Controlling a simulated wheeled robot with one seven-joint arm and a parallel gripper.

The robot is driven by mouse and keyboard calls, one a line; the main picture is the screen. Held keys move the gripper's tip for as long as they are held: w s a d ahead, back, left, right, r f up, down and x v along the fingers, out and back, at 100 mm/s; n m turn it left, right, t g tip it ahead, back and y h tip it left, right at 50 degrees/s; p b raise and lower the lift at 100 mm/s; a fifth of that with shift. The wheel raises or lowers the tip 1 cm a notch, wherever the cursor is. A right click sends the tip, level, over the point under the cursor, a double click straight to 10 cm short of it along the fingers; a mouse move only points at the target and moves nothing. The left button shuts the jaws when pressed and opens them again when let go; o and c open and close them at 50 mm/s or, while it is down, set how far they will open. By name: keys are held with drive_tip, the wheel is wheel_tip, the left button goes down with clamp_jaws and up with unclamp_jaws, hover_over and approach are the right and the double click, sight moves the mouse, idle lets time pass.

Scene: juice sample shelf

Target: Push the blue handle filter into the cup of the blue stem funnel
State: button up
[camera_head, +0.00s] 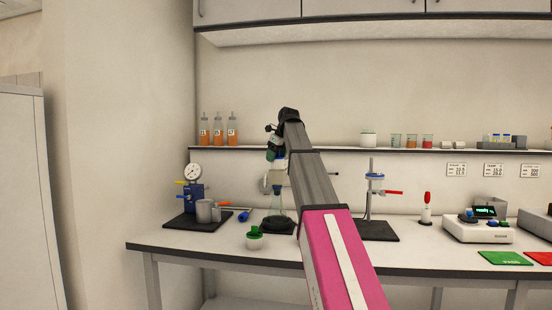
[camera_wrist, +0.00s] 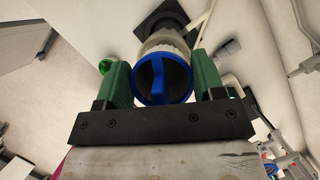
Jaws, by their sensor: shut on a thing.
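The blue handle filter (camera_wrist: 178,90) shows in the wrist view as a blue ring with a blue bar handle across its dark middle. It lies between the green fingers of my gripper (camera_wrist: 162,62), which are shut on it. A pale cup (camera_wrist: 163,42) is just beyond the filter; I cannot tell whether the filter sits in it or above it. In the head view my gripper (camera_head: 273,148) is above the pale cup (camera_head: 279,166) on a clear flask (camera_head: 277,203). My arm hides part of this area.
A pump with a gauge (camera_head: 193,174) and a grey metal cup (camera_head: 205,211) stand left of the flask. A stand (camera_head: 371,190) is on the right. The shelf (camera_head: 330,150) runs behind.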

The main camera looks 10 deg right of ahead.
sight(278, 157)
drive_tip(key=shift+f, duration=1.75)
idle(0.9)
drive_tip(key=shift+r, duration=0.15)
drive_tip(key=shift+r, duration=1.55)
drive_tip(key=o, duration=1)
drive_tip(key=shift+c, duration=0.2)
drive_tip(key=v, duration=1.1)
